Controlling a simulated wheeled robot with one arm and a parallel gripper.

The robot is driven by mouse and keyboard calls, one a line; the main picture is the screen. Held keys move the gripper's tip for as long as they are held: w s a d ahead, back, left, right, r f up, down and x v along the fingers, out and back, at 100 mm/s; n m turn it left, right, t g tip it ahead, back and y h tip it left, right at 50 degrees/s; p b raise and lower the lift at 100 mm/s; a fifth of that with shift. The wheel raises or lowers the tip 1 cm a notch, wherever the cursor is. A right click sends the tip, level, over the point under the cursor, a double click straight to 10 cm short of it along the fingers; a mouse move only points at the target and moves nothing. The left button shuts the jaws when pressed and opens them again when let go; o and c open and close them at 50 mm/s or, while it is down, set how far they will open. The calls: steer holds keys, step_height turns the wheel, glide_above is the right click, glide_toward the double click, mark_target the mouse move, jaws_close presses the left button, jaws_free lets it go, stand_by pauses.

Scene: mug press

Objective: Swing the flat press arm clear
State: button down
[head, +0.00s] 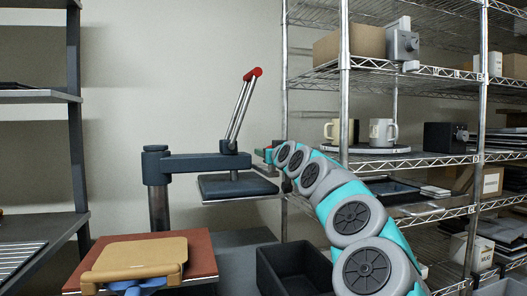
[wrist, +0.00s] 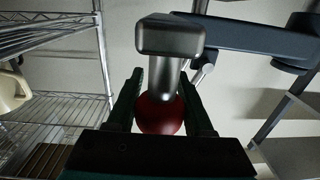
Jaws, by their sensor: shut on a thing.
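The press arm (head: 205,163) is a dark blue-grey bar reaching right from a dark post (head: 158,195). A flat dark plate (head: 237,187) hangs level below its right end. A lever with a red grip (head: 252,74) leans up from that end. In the wrist view, the press arm (wrist: 255,38) crosses the upper right. My gripper (wrist: 162,88) is shut on a round red knob (wrist: 160,118) with a metal stem, its fingers on either side. In the head view, my gripper (head: 270,155) is beside the press arm's right end; its grip on the knob is mostly hidden there.
A wire rack (head: 400,160) with mugs (head: 383,132) and boxes stands at right, close behind my arm. A black bin (head: 293,268) is below. A brown board (head: 205,256) carrying a tan piece (head: 135,258) lies front left. A dark shelf (head: 40,97) stands at left.

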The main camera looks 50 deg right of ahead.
steer(key=shift+w+a+r, duration=0.15)
steer(key=shift+w+a, duration=0.25)
steer(key=c, duration=0.7)
jaws_free()
steer(key=shift+c, duration=0.2)
steer(key=shift+o, duration=0.7)
steer(key=shift+w+a, duration=0.2)
steer(key=o, duration=0.3)
steer(key=shift+s+d, duration=0.2)
